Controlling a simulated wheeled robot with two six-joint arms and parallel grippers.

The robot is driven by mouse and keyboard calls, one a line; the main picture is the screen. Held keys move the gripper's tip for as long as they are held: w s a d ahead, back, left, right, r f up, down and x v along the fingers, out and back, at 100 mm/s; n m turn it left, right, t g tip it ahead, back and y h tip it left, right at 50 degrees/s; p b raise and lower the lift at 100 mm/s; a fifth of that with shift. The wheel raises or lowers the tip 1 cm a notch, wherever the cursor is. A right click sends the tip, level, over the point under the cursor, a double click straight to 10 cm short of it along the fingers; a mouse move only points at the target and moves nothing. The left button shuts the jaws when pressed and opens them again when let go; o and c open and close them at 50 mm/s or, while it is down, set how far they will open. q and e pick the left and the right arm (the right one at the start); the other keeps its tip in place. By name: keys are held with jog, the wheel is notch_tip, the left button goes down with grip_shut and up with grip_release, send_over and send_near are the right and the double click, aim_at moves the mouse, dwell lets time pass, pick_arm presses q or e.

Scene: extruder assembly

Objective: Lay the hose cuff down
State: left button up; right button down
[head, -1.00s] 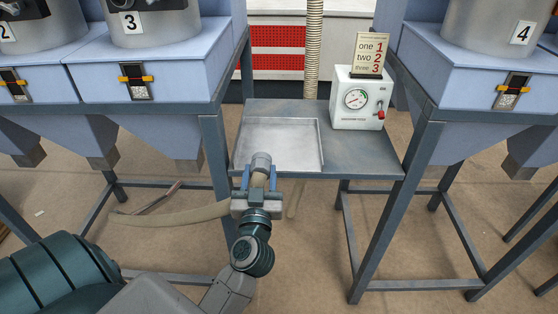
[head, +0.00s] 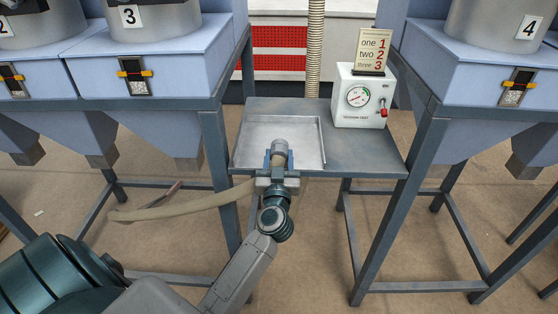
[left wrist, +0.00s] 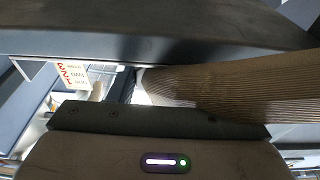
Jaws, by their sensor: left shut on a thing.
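The grey hose cuff (head: 280,147) is at the front part of the shallow metal tray (head: 322,145) in the head view. My left gripper (head: 278,159) is shut on the cuff, its blue fingers on either side. The beige hose (head: 180,211) runs from behind the gripper to the left and hangs in front of the table. In the left wrist view the ribbed hose (left wrist: 240,88) crosses the right side. Whether the cuff touches the tray floor I cannot tell. My right gripper is not in view.
The tray sits on a grey table (head: 355,155). A white gauge box (head: 360,98) with a number sign (head: 372,50) stands at its right. Blue hoppers flank the table on both sides. The tray's back area is clear.

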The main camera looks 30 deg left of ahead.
pick_arm(q)
jog(key=o, duration=0.9)
jog(key=shift+f, duration=0.1)
jog(key=shift+o, duration=0.5)
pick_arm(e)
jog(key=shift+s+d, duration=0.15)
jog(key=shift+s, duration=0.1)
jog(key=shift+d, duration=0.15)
pick_arm(q)
jog(key=b+v, duration=0.1)
jog(key=v, duration=1.1)
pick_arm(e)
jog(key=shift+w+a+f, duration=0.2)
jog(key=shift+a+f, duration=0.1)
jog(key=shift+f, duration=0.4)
